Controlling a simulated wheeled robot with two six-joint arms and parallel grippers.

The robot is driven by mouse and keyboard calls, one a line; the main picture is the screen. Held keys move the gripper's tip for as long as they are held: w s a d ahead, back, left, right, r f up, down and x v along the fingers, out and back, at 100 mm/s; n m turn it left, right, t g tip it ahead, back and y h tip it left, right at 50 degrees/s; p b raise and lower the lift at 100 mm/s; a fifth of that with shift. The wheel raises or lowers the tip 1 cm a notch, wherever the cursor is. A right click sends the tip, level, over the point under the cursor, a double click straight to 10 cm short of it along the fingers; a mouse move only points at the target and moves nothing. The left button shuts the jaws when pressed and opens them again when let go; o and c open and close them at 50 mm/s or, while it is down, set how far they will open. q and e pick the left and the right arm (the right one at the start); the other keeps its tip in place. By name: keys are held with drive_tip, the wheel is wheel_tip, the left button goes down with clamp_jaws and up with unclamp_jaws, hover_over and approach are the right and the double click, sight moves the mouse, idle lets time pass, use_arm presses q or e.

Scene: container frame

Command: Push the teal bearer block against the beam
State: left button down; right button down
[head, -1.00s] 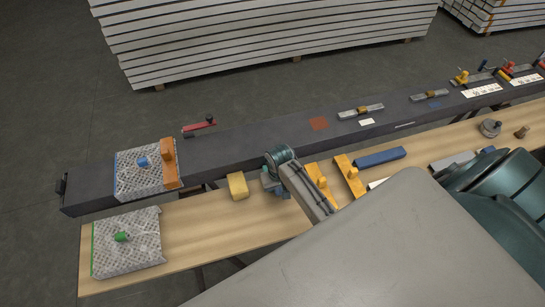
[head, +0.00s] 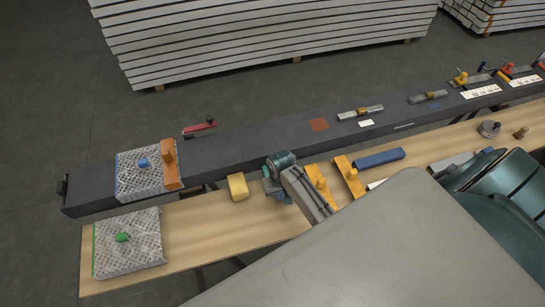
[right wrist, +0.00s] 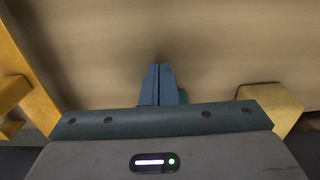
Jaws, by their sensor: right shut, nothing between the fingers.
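The long dark beam (head: 250,147) runs across the head view behind a light wooden bench (head: 205,215). My right gripper (head: 279,196) points down at the bench close to the beam's near side. In the right wrist view its two fingers (right wrist: 157,70) are together with nothing between them. A small teal sliver, apparently the teal bearer block (right wrist: 183,97), shows just right of the fingers. Most of it is hidden by the fingers and gripper body, so I cannot tell whether it touches the fingers or the beam. My left gripper is not in view.
A yellow block (head: 237,187) lies left of the gripper. Orange brackets (head: 348,172) and a blue bar (head: 380,158) lie to its right.

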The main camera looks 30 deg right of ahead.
drive_tip(key=shift+s+a, duration=0.1)
drive_tip(key=shift+s, duration=0.25)
drive_tip(key=shift+r, duration=0.1)
wheel_tip(320, 180, up, 8)
idle(0.8)
idle(0.5)
